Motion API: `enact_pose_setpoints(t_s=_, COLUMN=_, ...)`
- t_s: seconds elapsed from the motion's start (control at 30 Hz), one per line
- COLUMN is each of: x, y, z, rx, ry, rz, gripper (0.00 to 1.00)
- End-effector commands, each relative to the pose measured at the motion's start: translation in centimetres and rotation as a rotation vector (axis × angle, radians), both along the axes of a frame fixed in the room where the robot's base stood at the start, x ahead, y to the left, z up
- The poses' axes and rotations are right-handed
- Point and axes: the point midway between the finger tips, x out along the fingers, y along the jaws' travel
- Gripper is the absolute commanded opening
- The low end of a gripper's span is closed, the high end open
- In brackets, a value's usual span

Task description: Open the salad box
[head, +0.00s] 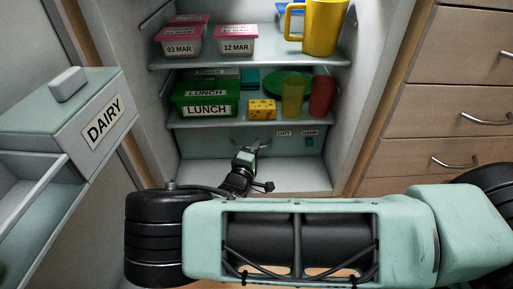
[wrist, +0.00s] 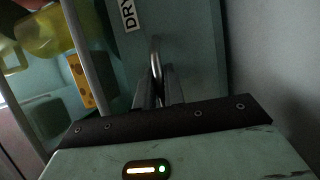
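The salad box (head: 292,151) has a pale teal front at the bottom of the open fridge, with small labels near its top edge. Its front also shows in the wrist view (wrist: 196,35), turned on its side, with a DRY label. A curved metal handle (wrist: 155,58) stands out from this front. My gripper (head: 253,144) is at the front's upper left part. In the wrist view my gripper's dark fingers (wrist: 158,86) are close together, with the handle between them. The fingers' contact with the handle is partly hidden. The box appears shut.
Above are a shelf (head: 190,123) with a green LUNCH box (head: 206,98), cheese (head: 262,109) and cups, and a shelf with tubs and a yellow jug (head: 324,27). The open door with its DAIRY box (head: 75,125) stands left. Wooden drawers (head: 450,110) stand right.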

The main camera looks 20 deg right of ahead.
Motion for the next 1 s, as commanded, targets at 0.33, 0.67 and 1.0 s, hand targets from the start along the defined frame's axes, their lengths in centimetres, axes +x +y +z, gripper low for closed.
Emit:
enact_pose_setpoints(t_s=0.33, x=-1.5, y=0.5, z=0.3, rx=-0.002, ry=0.002, rz=0.002, gripper=0.0)
enact_pose_setpoints(t_s=0.67, x=-8.4, y=2.7, z=0.7, rx=-0.003, ry=0.005, rz=0.003, gripper=0.0)
enact_pose_setpoints(t_s=1.0, x=-16.1, y=5.2, z=0.3, rx=-0.002, ry=0.003, rz=0.001, gripper=0.0)
